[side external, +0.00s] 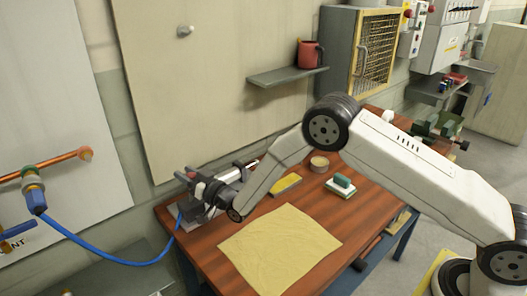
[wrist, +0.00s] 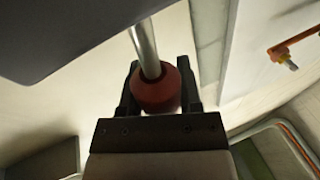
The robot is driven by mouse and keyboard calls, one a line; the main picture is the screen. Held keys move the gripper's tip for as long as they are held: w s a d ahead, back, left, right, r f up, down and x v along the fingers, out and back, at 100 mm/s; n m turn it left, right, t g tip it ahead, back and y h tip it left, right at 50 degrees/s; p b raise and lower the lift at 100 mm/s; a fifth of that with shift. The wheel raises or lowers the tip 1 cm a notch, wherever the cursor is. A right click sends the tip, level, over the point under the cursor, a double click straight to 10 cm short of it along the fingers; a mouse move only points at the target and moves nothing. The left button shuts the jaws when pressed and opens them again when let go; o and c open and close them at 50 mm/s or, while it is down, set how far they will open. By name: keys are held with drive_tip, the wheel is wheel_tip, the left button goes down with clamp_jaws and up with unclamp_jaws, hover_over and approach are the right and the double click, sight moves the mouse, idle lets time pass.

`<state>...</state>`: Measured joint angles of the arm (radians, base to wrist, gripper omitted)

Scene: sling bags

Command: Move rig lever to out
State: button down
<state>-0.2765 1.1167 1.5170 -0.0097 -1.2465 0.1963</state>
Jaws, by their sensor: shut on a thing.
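The rig lever shows in the wrist view as a pale metal rod (wrist: 147,42) with a dark red knob (wrist: 155,96) at its near end. My gripper (wrist: 160,84) has one dark finger on each side of the knob and is shut on it. In the side external view my gripper (side external: 191,176) is at the left back end of the wooden table, among the rig's parts. A thin bright rod (side external: 250,163) shows just right of it. My wrist hides much of the rig there, and no lever position marks can be read.
A yellow cloth (side external: 279,246) lies flat at the table's front. A yellow block (side external: 286,185), a round tin (side external: 319,164) and a green-topped block (side external: 342,184) lie under my arm. A blue hose (side external: 118,262) hangs left of the table.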

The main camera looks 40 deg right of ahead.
drive_tip(key=shift+d+f+m+t+h, duration=0.2)
drive_tip(key=shift+d+m, duration=0.25)
drive_tip(key=shift+m, duration=0.2)
drive_tip(key=shift+d+f+m+t+h, duration=0.1)
drive_tip(key=shift+d+m+t, duration=0.1)
drive_tip(key=shift+d+m, duration=0.35)
drive_tip(key=shift+c, duration=1.4)
unclamp_jaws()
drive_tip(key=shift+a, duration=0.1)
drive_tip(key=shift+s, duration=0.1)
drive_tip(key=s+d, duration=0.1)
drive_tip(key=s, duration=0.4)
drive_tip(key=shift+w+d+r, duration=0.1)
drive_tip(key=shift+r, duration=1.4)
drive_tip(key=shift+w+r, duration=0.1)
drive_tip(key=shift+r, duration=1.35)
